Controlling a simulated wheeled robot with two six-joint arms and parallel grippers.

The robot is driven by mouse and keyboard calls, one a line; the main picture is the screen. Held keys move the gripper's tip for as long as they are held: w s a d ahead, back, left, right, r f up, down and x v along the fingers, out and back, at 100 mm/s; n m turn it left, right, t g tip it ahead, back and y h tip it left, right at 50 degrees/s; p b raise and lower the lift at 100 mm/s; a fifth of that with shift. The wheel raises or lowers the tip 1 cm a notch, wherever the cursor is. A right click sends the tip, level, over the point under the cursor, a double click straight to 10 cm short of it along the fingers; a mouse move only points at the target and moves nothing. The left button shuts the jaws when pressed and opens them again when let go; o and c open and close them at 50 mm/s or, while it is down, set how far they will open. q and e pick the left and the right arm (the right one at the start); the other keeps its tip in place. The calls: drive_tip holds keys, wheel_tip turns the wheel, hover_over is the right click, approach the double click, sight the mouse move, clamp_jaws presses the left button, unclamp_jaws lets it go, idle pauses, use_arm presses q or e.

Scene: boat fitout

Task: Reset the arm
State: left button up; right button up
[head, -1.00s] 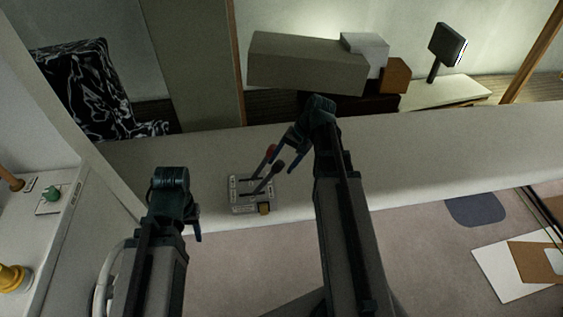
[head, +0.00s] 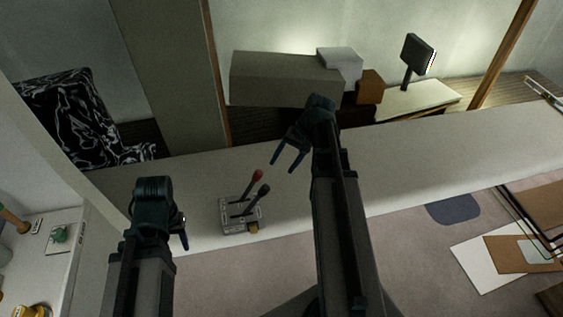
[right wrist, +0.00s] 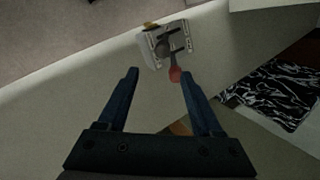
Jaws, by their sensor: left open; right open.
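My right gripper (head: 288,160) is open and empty above the pale counter, to the right of a grey lever box. In the right wrist view its two blue fingers (right wrist: 160,90) are spread apart with nothing between them. The lever box (head: 241,216) has one red-knobbed lever (head: 257,176) and one dark-knobbed lever (head: 264,190).
The long pale counter (head: 430,155) runs across the view, mostly clear to the right. Behind it stand a grey box (head: 285,80), a brown block (head: 369,87) and a dark screen (head: 418,55). A side counter with a green knob (head: 59,234) is at the left.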

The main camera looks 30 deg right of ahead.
idle(0.5)
drive_tip(key=s+a+f+n+h+b, duration=0.2)
drive_tip(key=s+a+n, duration=0.1)
drive_tip(key=a, duration=0.5)
drive_tip(key=s+a+f+n+g+h+b, duration=0.1)
drive_tip(key=s+a+f+n+h+b, duration=0.1)
drive_tip(key=a, duration=0.7)
drive_tip(key=s+a+f+n+h+b, duration=0.2)
drive_tip(key=s+a+f+n, duration=0.2)
drive_tip(key=a, duration=0.5)
drive_tip(key=n, duration=0.2)
drive_tip(key=shift+s+n+g, duration=0.3)
drive_tip(key=shift+s, duration=0.05)
